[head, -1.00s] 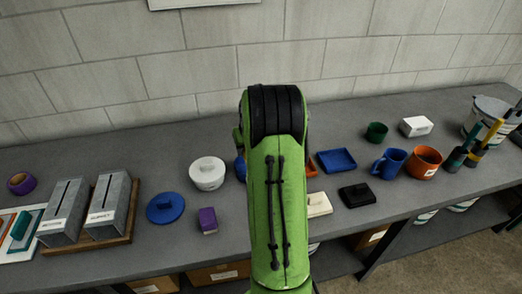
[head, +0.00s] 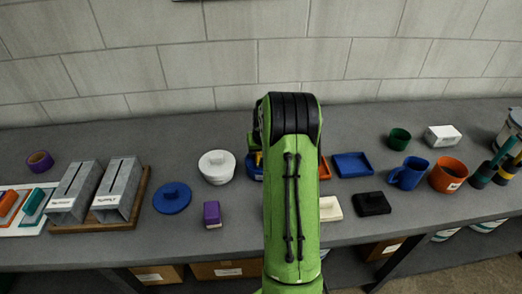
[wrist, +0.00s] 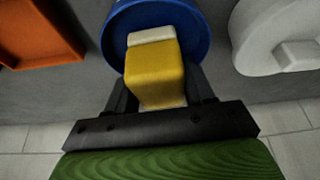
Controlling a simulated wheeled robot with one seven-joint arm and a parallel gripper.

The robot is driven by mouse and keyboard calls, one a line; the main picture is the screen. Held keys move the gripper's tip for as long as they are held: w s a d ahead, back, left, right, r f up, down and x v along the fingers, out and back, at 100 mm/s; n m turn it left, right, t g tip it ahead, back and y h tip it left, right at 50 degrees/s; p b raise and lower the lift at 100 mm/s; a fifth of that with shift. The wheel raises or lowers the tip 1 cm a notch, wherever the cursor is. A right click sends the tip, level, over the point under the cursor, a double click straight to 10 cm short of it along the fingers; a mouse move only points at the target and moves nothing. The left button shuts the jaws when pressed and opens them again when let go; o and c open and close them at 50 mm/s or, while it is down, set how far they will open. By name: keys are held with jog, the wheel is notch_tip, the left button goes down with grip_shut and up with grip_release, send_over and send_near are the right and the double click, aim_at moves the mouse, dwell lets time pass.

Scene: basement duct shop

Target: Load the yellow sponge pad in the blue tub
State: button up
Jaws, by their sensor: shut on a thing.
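The yellow sponge pad (wrist: 155,75) is a yellow block with a pale end, held between the two dark fingers of my gripper (wrist: 160,85) in the wrist view. The round blue tub (wrist: 117,40) lies behind the pad in that view, and the pad overlaps its opening. I cannot tell whether the pad is inside the tub or above it. In the head view my green arm hides the gripper and most of the tub; only a blue sliver of the tub (head: 253,174) shows at the arm's left edge, with a little yellow above it.
A blue lid (head: 172,198), purple block (head: 212,214), blue tray (head: 352,165) and black dish (head: 372,203) lie around. Mugs stand farther right.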

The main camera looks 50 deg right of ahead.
jog(key=shift+s+f+b, duration=0.1)
jog(key=shift+f+b, duration=0.4)
dwell(1.9)
notch_tip(320, 180, up, 7)
jog(key=p, duration=0.5)
jog(key=shift+r, duration=0.15)
dwell(0.8)
